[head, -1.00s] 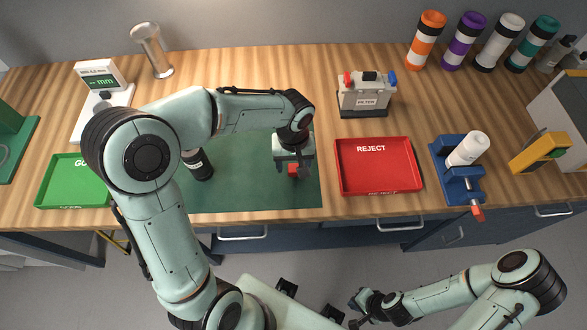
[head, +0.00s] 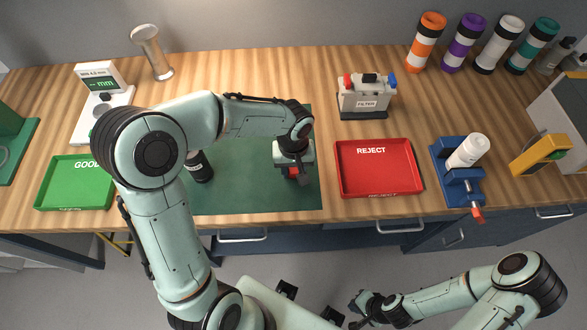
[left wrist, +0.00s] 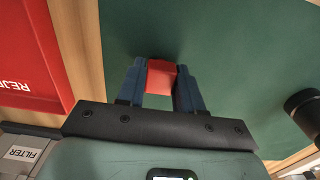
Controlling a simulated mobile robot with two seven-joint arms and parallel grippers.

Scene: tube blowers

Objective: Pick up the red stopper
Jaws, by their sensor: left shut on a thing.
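The red stopper (left wrist: 161,76) is between the two fingers of my left gripper (left wrist: 160,88) in the left wrist view, with a finger against each side. In the head view the stopper (head: 293,171) shows as a small red patch under my left gripper (head: 296,178), over the right part of the green mat (head: 240,190). I cannot tell whether the stopper touches the mat. My right gripper (head: 358,306) is low in the head view, away from the bench, and its fingers are too small to read.
The red REJECT tray (head: 378,168) lies just right of the mat. The FILTER box (head: 366,96) stands behind it. A black cylinder (head: 199,167) stands on the mat's left part. The green GOOD tray (head: 75,182) is further left. A blue fixture (head: 460,180) holds a white tube.

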